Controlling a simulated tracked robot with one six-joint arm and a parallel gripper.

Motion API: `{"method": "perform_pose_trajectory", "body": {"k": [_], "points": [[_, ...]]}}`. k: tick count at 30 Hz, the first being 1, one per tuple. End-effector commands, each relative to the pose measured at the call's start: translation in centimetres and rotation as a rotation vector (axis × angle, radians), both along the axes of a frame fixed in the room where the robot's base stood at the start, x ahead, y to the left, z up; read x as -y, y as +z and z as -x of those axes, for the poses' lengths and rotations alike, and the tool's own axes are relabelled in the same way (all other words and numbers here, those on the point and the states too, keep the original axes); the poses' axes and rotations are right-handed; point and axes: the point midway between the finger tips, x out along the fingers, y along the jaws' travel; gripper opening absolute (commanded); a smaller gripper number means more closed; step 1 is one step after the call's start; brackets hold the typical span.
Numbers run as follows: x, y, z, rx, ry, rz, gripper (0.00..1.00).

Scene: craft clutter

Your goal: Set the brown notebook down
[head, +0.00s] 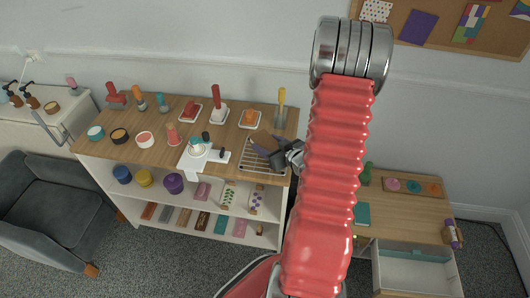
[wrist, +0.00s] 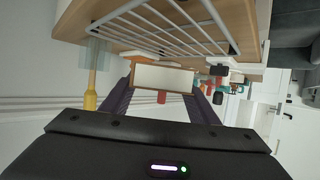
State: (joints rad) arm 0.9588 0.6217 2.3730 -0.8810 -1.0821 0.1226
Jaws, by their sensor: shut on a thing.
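The brown notebook (head: 261,137) is held at the right end of the wooden shelf top, over or beside a white wire rack (head: 256,166). My gripper (head: 269,152) is shut on it. In the wrist view the notebook (wrist: 162,78) shows edge-on, with cream page edges between brown covers, between my two dark purple fingers. The wire rack (wrist: 160,28) shows close by in that view. I cannot tell whether the notebook touches the rack or the shelf top. My arm hides the area right of the gripper in the head view.
A clear cup with a yellow-handled tool (head: 281,108) stands just behind the gripper. White trays with red (head: 219,115) and orange (head: 250,119) items line the back. A desk (head: 412,205) with an open drawer stands right.

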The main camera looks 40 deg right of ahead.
Motion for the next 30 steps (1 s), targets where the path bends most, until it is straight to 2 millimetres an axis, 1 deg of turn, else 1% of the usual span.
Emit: {"method": "perform_pose_trajectory", "body": {"k": [6, 10, 24, 25, 30], "points": [[0.0, -2.3, 0.0, -0.001, -0.001, -0.002, 0.29], [-0.1, -3.4, 0.0, -0.001, 0.000, -0.002, 0.29], [-0.1, -3.9, 0.0, 0.000, 0.001, 0.000, 0.29], [-0.1, -3.8, 0.0, 0.000, 0.001, 0.000, 0.56], [-0.1, -3.8, 0.0, 0.000, 0.001, 0.000, 0.68]]}}
